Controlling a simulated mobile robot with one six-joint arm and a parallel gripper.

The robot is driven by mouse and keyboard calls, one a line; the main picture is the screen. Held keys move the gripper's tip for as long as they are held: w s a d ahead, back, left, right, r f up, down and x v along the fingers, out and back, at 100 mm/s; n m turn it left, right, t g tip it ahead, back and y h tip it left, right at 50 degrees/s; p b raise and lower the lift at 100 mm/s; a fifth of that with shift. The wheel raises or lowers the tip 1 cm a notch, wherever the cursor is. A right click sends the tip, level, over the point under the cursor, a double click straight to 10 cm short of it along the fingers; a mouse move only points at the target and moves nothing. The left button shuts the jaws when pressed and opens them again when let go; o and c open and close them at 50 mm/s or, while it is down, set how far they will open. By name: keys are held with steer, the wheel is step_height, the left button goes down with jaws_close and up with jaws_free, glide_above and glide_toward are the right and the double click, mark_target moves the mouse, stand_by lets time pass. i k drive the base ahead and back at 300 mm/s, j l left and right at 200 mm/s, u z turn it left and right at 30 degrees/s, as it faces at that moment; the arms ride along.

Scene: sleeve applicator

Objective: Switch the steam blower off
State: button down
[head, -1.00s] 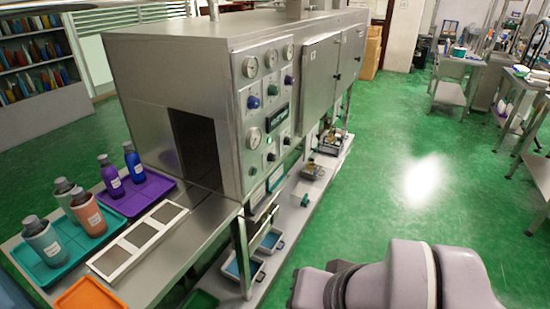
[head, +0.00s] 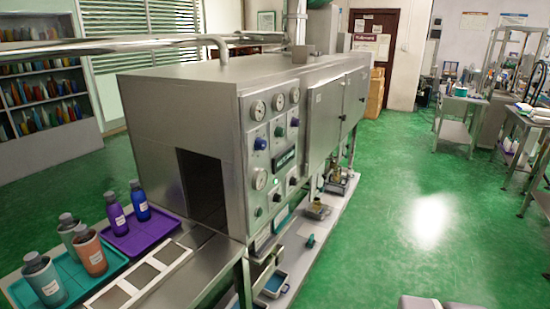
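A long steel machine (head: 190,92) stands at the centre of the head view. I take it to hold the steam blower, but no label naming the blower is readable. Its front control panel (head: 268,165) has several round gauges, a dark display (head: 284,158), a blue knob (head: 260,144) and other small knobs and switches. The switch positions are too small to tell. My gripper is out of view; only a bit of my grey arm shows at the bottom right edge.
Bottles stand on a teal tray (head: 77,288) and a purple tray (head: 150,236) at the lower left, near a white three-part frame (head: 140,277). A low shelf (head: 300,265) with small parts runs along the machine's front. Green floor (head: 400,220) is clear to the right.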

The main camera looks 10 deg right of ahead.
mark_target(277, 198)
steer(key=i, duration=1.1)
steer(key=l+z, duration=0.05)
